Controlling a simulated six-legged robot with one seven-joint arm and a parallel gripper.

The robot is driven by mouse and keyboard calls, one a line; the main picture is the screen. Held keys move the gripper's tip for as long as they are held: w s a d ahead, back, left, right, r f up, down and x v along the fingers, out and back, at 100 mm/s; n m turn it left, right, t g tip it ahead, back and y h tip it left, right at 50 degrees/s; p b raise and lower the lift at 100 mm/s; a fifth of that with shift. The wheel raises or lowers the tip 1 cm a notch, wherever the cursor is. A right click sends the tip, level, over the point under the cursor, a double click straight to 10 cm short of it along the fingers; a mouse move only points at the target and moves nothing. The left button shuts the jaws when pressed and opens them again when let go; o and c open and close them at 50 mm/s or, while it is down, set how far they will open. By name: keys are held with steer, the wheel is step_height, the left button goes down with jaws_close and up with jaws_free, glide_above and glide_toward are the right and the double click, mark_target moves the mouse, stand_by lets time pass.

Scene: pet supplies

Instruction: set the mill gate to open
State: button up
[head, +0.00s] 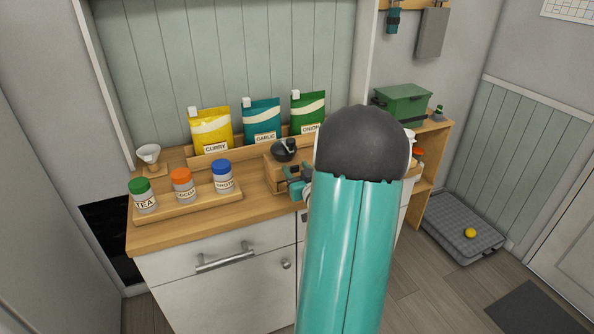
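What appears to be the mill (273,175) is a small wooden box with a dark round top and a knob, standing on the wooden counter right of the jar tray. My gripper (290,178) is right at the front right side of the mill. Its teal body and dark fingers overlap the mill in this view. I cannot tell whether the fingers touch it or are open or shut. The mill's gate and its setting cannot be made out. My large teal arm link hides the counter to the right of the gripper.
A wooden tray (190,208) holds jars with green, orange and blue lids. Yellow, teal and green pouches stand in a rack (210,161) behind. A small white cup (149,153) on a stand is at the left, and a green box (403,104) at the right. Clear counter lies along the front edge.

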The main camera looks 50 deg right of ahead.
steer(key=shift+s, duration=0.15)
steer(key=v, duration=1.3)
steer(key=shift+s+a, duration=0.2)
steer(key=shift+w, duration=0.1)
